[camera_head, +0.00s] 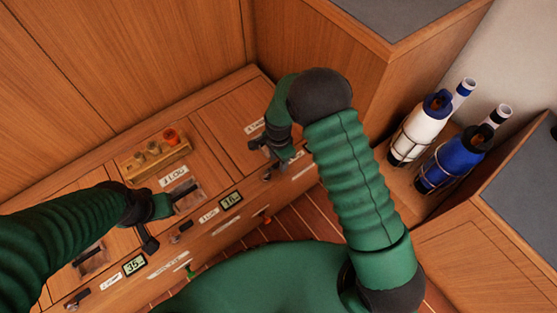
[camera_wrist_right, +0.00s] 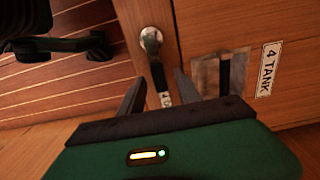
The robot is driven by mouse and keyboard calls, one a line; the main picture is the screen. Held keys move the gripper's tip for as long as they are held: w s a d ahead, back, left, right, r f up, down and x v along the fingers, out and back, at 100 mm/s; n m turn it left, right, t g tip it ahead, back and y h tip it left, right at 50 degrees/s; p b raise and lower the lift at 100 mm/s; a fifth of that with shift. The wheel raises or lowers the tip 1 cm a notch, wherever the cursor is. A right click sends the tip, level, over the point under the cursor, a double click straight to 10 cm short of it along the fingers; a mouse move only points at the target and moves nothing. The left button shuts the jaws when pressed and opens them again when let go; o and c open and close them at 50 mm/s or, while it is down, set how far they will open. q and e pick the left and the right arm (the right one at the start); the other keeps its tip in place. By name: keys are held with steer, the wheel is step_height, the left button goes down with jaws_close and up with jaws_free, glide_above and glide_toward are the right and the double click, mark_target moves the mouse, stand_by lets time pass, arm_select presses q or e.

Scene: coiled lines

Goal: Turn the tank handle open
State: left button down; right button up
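In the head view my right gripper (camera_head: 272,150) is over the bench's right end. My left gripper (camera_head: 150,240) is over the bench's left part; its opening is unclear.
The wooden bench carries a small rack of vials (camera_head: 155,157), recessed latches, labels and digital displays (camera_head: 231,200). White (camera_head: 417,130) and blue (camera_head: 455,160) bottles stand in holders at right. Wooden cabinets enclose the bench. Plank floor shows below.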

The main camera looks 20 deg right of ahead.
steer(key=shift+d, duration=0.1)
steer(key=c, duration=0.6)
steer(key=shift+c, duration=1.3)
jaws_close()
